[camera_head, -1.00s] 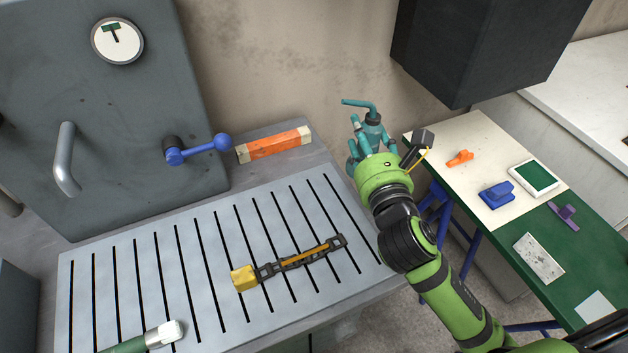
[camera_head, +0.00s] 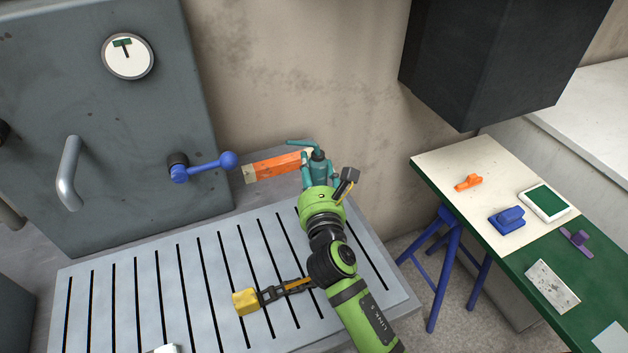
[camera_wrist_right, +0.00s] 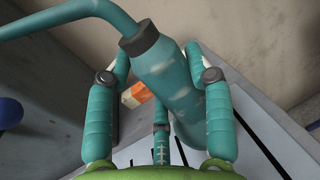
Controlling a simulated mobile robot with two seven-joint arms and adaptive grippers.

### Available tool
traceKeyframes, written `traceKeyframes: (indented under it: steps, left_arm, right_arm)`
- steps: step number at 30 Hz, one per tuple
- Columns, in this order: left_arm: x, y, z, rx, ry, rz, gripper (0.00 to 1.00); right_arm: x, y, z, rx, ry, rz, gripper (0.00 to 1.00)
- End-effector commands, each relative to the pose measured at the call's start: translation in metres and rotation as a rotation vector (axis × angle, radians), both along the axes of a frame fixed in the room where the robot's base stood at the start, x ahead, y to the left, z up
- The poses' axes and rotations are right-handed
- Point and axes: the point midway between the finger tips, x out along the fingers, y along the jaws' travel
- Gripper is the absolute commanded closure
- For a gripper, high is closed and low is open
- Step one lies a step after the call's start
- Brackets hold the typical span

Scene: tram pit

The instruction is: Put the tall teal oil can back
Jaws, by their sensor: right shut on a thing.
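The tall teal oil can (camera_head: 318,166) is in my right gripper (camera_head: 318,178), over the back right of the slotted metal table (camera_head: 190,270) in the head view. Its bent spout points left. In the right wrist view the can (camera_wrist_right: 168,85) stands tilted between the teal fingers of my right gripper (camera_wrist_right: 158,82), with its dark collar and spout toward the camera. My left gripper is not in view.
A yellow-headed tool (camera_head: 246,301) lies under my right arm. A blue-knobbed lever (camera_head: 205,168) juts from the grey cabinet. A green-and-cream side table (camera_head: 475,185) holds several small items.

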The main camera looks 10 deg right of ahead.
Motion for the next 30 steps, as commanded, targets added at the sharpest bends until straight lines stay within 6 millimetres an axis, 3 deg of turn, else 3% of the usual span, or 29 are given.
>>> traceKeyframes:
  steps: [1, 4, 17, 18, 19, 30]
  left_arm:
    - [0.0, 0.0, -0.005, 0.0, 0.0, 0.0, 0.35]
    - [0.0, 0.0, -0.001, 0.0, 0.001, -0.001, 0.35]
    - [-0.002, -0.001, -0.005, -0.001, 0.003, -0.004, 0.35]
    - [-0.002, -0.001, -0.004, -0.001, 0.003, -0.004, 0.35]
    - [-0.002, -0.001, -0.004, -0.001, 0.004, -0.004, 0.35]
    - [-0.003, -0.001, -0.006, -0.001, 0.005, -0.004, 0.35]
  right_arm:
    - [-0.001, 0.0, -0.013, 0.0, 0.006, -0.001, 0.88]
    - [0.0, 0.0, -0.02, -0.001, 0.002, 0.0, 0.88]
    - [-0.001, 0.0, -0.027, -0.002, 0.0, 0.001, 0.88]
    - [-0.001, 0.0, -0.026, -0.001, 0.002, 0.0, 0.31]
    - [-0.001, -0.001, -0.026, -0.001, 0.003, 0.0, 0.24]
    - [-0.001, -0.001, -0.027, 0.0, 0.002, 0.0, 0.24]
